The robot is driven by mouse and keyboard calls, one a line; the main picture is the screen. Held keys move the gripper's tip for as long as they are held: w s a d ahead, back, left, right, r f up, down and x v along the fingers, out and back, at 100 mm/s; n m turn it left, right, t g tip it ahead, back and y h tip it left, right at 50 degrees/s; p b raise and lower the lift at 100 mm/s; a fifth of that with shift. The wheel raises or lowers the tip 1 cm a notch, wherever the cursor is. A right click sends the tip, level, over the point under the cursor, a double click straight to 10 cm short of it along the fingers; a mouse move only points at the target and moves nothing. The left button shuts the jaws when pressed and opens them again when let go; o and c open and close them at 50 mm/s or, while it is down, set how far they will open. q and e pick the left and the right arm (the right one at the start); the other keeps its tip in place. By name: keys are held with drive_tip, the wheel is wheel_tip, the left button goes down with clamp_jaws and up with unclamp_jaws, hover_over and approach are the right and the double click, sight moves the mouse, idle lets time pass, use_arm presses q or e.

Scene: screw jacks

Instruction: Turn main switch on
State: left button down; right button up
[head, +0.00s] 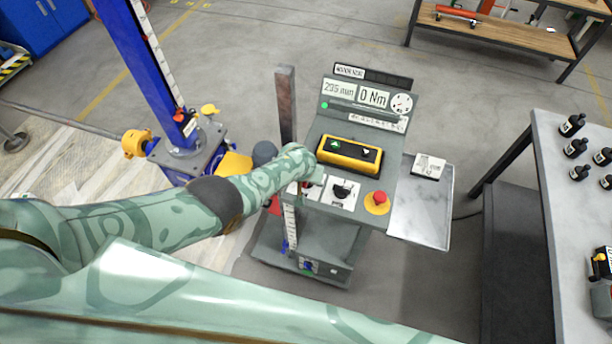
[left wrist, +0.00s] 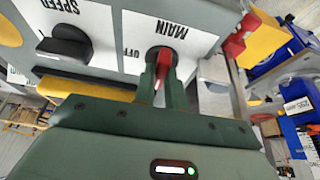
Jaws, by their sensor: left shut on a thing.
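The main switch (left wrist: 161,68) is a red handle on a dark round base, on a white plate lettered MAIN, with OFF beside it. My left gripper (left wrist: 162,88) is shut on the red handle, a green finger on each side of it. The handle stands about upright in the left wrist view; which position it is set to I cannot tell. In the head view my left gripper (head: 309,184) is at the left of the control panel (head: 335,215) and my own arm partly hides the switch. My right gripper is not in view.
A black SPEED knob (head: 342,191), a red emergency button (head: 378,198) and a yellow pendant (head: 349,153) sit on the console. Its display (head: 372,97) reads 0 Nm. A blue screw jack (head: 155,70) stands left; a metal side tray (head: 425,217) and a table (head: 572,215) lie right.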

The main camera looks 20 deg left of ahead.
sight(306, 184)
use_arm(q)
drive_tip(key=c, duration=1.4)
unclamp_jaws()
drive_tip(key=shift+c, duration=0.2)
drive_tip(key=p+v, duration=0.3)
drive_tip(key=shift+w, duration=0.15)
drive_tip(key=shift+s+d+r, duration=0.15)
drive_tip(key=shift+s+r, duration=0.25)
drive_tip(key=shift+r, duration=0.1)
drive_tip(key=v, duration=1.2)
drive_tip(key=shift+p, duration=0.35)
